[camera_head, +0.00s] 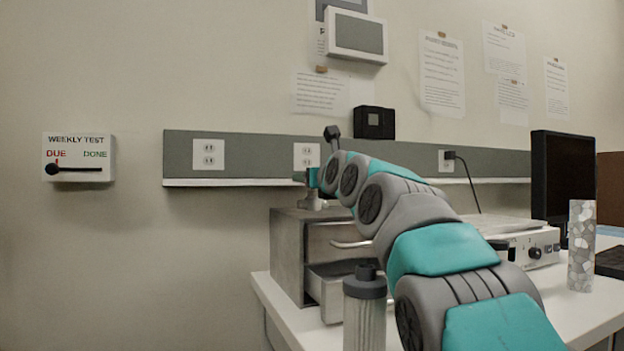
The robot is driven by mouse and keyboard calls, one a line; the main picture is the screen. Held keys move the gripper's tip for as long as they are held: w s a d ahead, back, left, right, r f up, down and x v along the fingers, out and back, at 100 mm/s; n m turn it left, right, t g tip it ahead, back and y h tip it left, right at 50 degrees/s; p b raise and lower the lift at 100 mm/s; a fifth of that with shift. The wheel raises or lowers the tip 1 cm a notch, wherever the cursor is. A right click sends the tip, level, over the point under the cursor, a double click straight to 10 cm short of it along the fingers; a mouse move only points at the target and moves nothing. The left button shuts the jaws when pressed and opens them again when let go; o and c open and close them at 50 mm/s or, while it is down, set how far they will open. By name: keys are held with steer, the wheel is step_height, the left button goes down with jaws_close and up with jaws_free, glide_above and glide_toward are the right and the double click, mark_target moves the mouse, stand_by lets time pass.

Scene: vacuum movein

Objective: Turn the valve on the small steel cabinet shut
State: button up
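The small steel cabinet (288,250) stands at the left end of the white table. Its lower drawer is partly pulled out. A metal valve fitting (313,200) stands on the cabinet top, with a narrow teal part above it. A black knob on a short stem (332,132) shows just above the end of my arm; I cannot tell whether it belongs to the valve. My arm reaches from the lower right to the valve. Its links hide my gripper's fingers, so its opening and any contact with the valve cannot be seen.
A ribbed grey cylinder with a dark cap (365,310) stands before the cabinet. A white device with knobs (530,245), a patterned cylinder (581,245) and a dark monitor (562,185) are to the right. A weekly test slider (79,158) on the wall is at DUE.

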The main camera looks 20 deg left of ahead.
steer(key=shift+f, duration=0.1)
steer(key=o, duration=1.4)
steer(key=shift+b+v, duration=0.6)
steer(key=shift+v, duration=3.35)
